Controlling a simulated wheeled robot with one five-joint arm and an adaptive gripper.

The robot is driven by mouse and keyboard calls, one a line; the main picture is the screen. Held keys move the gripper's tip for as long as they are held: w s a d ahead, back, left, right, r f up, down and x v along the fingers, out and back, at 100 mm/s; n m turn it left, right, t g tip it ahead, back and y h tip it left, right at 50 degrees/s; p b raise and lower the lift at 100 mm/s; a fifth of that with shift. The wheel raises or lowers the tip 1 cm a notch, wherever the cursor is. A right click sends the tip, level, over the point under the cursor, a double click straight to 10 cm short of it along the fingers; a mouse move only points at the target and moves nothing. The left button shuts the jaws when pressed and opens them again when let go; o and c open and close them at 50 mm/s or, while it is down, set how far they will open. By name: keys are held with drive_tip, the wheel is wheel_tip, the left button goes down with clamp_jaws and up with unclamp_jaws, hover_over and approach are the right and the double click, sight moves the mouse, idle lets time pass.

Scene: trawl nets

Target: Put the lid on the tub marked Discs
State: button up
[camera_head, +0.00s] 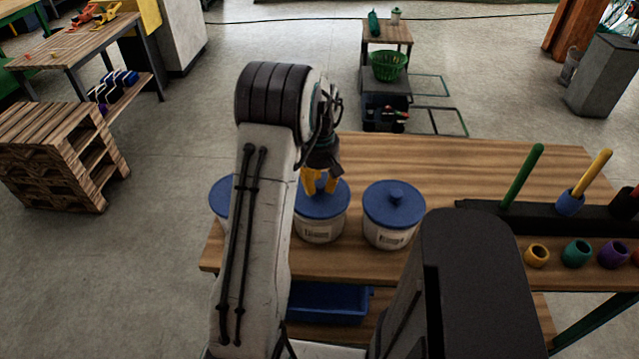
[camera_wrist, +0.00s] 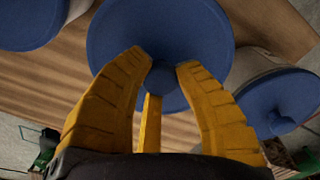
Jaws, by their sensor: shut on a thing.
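My gripper (camera_head: 319,186) is over the middle tub (camera_head: 318,231) on the wooden table. Its yellow fingers are shut on the knob (camera_wrist: 162,78) of a blue lid (camera_wrist: 160,35). In the head view this lid (camera_head: 322,206) lies level over the tub's mouth and looks seated; I cannot tell whether a small gap is left. A right tub (camera_head: 388,236) wears a blue lid (camera_head: 393,203) with a knob. A third blue lid (camera_head: 221,196) shows at the left, its tub mostly hidden by my arm. The tubs' labels are too small to read.
A dark rack with upright pegs (camera_head: 522,175) and several coloured rings (camera_head: 577,252) stands on the table's right side. A blue bin (camera_head: 328,302) is on the shelf below. The wooden tabletop (camera_head: 440,160) is clear behind the tubs.

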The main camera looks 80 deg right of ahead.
drive_tip(key=o, duration=1.5)
drive_tip(key=shift+r, duration=0.1)
drive_tip(key=shift+r+p, duration=2.7)
drive_tip(key=shift+r, duration=0.75)
drive_tip(key=shift+c, duration=0.4)
clamp_jaws()
drive_tip(key=shift+f+b, duration=2.4)
drive_tip(key=shift+f, duration=0.85)
